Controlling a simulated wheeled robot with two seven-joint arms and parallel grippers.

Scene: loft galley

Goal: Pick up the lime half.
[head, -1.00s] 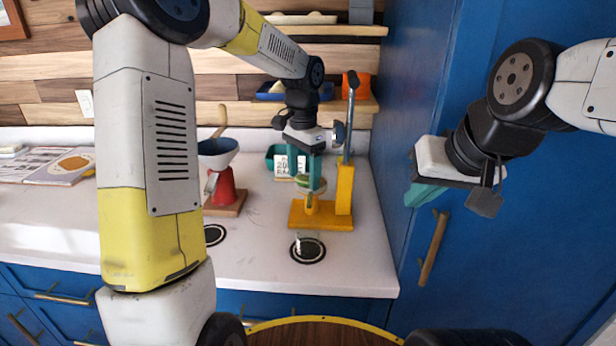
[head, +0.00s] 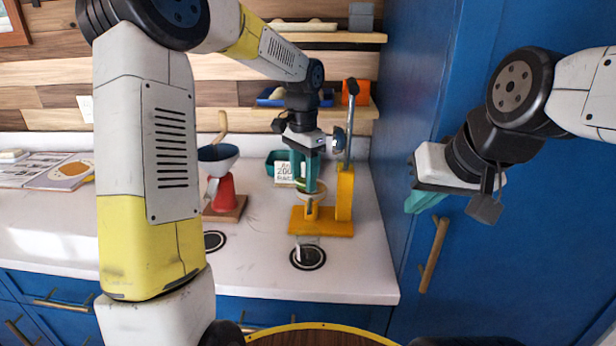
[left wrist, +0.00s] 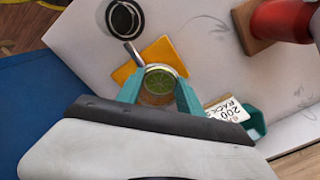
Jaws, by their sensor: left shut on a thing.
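The lime half (left wrist: 160,83) shows its green cut face upward in the left wrist view, between my left gripper's teal fingers (left wrist: 158,92). It sits at the cup of a yellow press (head: 322,228), with a pale rim around it; I cannot tell whether it is clear of the cup. In the head view, my left gripper (head: 307,180) points down over the press cup, shut on the lime half, which is mostly hidden there. My right gripper (head: 426,201) hangs in front of the blue cabinet, away from the press; its finger gap is not clear.
The press's upright lever (head: 349,125) stands close right of my left gripper. A red-based grinder (head: 224,193) stands to the left, and a teal container (head: 277,163) with a card (head: 284,173) behind. A dark round coaster (head: 308,258) lies in front. A tall blue cabinet (head: 440,90) bounds the right.

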